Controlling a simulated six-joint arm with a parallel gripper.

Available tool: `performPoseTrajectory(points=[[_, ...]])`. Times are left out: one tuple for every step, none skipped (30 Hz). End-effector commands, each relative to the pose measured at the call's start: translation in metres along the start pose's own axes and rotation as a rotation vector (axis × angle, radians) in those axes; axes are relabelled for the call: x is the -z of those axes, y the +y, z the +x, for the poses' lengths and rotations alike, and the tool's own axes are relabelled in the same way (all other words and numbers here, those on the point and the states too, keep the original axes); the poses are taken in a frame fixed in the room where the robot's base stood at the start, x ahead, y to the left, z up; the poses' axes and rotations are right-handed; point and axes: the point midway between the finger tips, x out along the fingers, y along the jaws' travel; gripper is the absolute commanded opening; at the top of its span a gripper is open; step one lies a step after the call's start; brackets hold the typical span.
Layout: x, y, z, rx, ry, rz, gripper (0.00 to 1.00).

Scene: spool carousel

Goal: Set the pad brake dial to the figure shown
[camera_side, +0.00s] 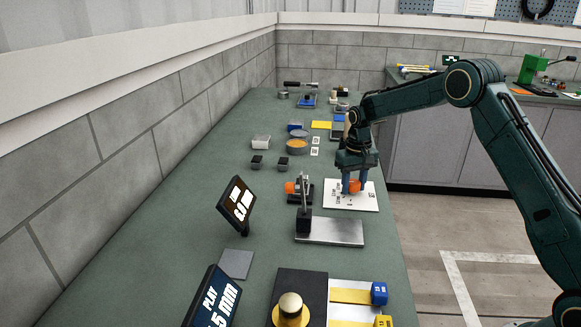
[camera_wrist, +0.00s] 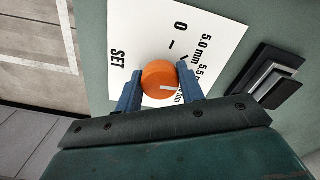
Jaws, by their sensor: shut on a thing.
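The pad brake dial is an orange knob (camera_wrist: 157,74), also seen in the side view (camera_side: 356,186), on a white plate (camera_wrist: 135,42) that also shows in the side view (camera_side: 340,203). My gripper (camera_wrist: 160,82) is shut on the knob, one blue finger on each side; the side view also shows my gripper (camera_side: 354,185) down at the plate. A pale pointer line on the knob points right in the wrist view. The plate has "SET", "0", "5.0 mm" and a partly hidden "5.5" printed on it. A dark sign (camera_side: 221,303) reads "PLAY" and a cut-off ".5 mm".
A second tilted dark sign (camera_side: 237,204) stands behind; its figure is unclear. A metal plate with a dark upright (camera_side: 335,232) lies in front of the dial. A device with an orange part (camera_side: 291,187) sits left. A brass-topped post (camera_side: 291,307) stands at the near edge.

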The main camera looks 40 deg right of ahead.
Motion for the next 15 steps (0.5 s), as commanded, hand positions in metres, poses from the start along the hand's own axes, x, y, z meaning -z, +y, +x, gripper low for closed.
performPoseTrajectory(points=[[0.0009, -0.0003, -0.002, 0.0, 0.004, 0.044, 0.15], [0.0009, -0.0003, -0.002, 0.0, 0.004, 0.073, 0.15], [0.0009, -0.0003, -0.002, 0.0, 0.004, 0.111, 0.15], [0.0009, -0.0003, -0.002, 0.001, 0.004, 0.139, 0.15], [0.001, -0.0003, -0.002, 0.001, 0.004, 0.168, 0.15], [0.001, -0.0003, -0.0021, 0.001, 0.004, 0.206, 0.15], [0.001, -0.0003, -0.0021, 0.001, 0.004, 0.234, 0.15], [0.001, -0.0003, -0.0021, 0.001, 0.004, 0.263, 0.15], [0.0011, -0.0003, -0.0021, 0.001, 0.005, 0.301, 0.15], [0.0011, -0.0004, -0.0021, 0.001, 0.005, 0.329, 0.15], [0.0011, -0.0004, -0.0021, 0.001, 0.005, 0.358, 0.15], [0.0011, -0.0003, -0.0022, 0.001, 0.005, 0.396, 0.15], [0.0012, -0.0004, -0.0022, 0.001, 0.005, 0.424, 0.15], [0.0012, -0.0004, -0.0022, 0.001, 0.005, 0.451, 0.15], [0.0012, -0.0004, -0.0022, 0.001, 0.005, 0.487, 0.15]])
